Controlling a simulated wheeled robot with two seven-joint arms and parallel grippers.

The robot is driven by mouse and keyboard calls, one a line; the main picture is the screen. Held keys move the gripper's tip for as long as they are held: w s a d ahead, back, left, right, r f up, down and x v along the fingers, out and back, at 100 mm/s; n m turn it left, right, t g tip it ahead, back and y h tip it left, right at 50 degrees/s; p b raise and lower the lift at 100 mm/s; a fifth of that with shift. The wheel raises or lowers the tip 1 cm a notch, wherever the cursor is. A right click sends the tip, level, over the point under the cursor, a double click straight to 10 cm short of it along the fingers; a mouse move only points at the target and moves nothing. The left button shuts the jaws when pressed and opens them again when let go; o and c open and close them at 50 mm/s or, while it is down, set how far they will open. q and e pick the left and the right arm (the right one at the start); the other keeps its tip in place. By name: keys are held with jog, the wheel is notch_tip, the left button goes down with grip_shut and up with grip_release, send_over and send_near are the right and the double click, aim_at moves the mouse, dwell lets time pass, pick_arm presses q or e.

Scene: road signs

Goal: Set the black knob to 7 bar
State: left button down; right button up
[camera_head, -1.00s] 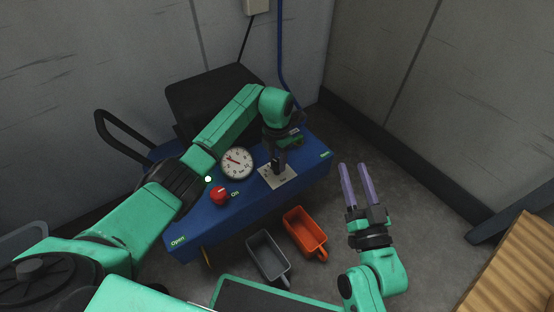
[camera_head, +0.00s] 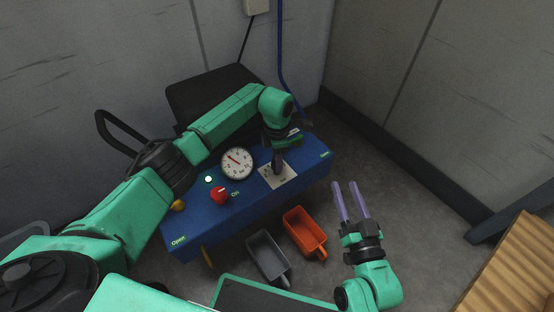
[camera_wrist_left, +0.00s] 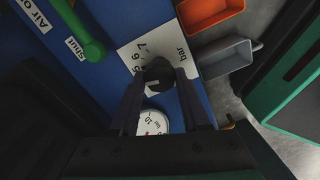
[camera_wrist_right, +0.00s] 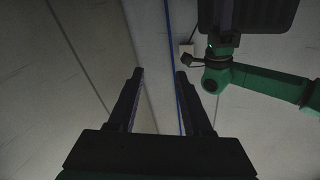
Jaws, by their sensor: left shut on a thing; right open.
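The black knob (camera_wrist_left: 158,74) sits on a white scale plate (camera_wrist_left: 135,52) on the blue panel. In the left wrist view the numbers 5, 6 and 7 and the word "bar" show on the plate. My left gripper (camera_head: 279,168) is shut on the knob, one finger on each side; it also shows in the left wrist view (camera_wrist_left: 160,80). A pale mark shows on the knob, but I cannot tell exactly which number it points to. The round gauge (camera_head: 237,163) has a red needle toward its upper left. My right gripper (camera_head: 351,187) is open and empty, right of the panel.
The blue panel (camera_head: 200,228) also carries a red knob (camera_head: 220,196), a lit green lamp (camera_head: 209,180) and a yellow part (camera_head: 178,205). A grey bin (camera_head: 268,256) and an orange bin (camera_head: 305,232) stand in front. A green handle (camera_wrist_left: 91,45) lies close to the plate.

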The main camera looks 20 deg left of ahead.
pick_arm(q)
jog(key=shift+m, duration=0.5)
jog(key=m+b, duration=0.1)
jog(key=m, duration=0.9)
jog(key=shift+b, duration=0.3)
jog(key=shift+m, duration=0.7)
pick_arm(e)
notch_tip(320, 180, up, 19)
jog(key=w+d+n+t+y, duration=0.1)
jog(key=w+d+t, duration=0.1)
jog(key=t, duration=0.4)
jog(key=shift+w+y, duration=0.4)
pick_arm(q)
jog(key=shift+c, duration=1.9)
grip_release()
pick_arm(e)
jog(key=shift+f, duration=0.15)
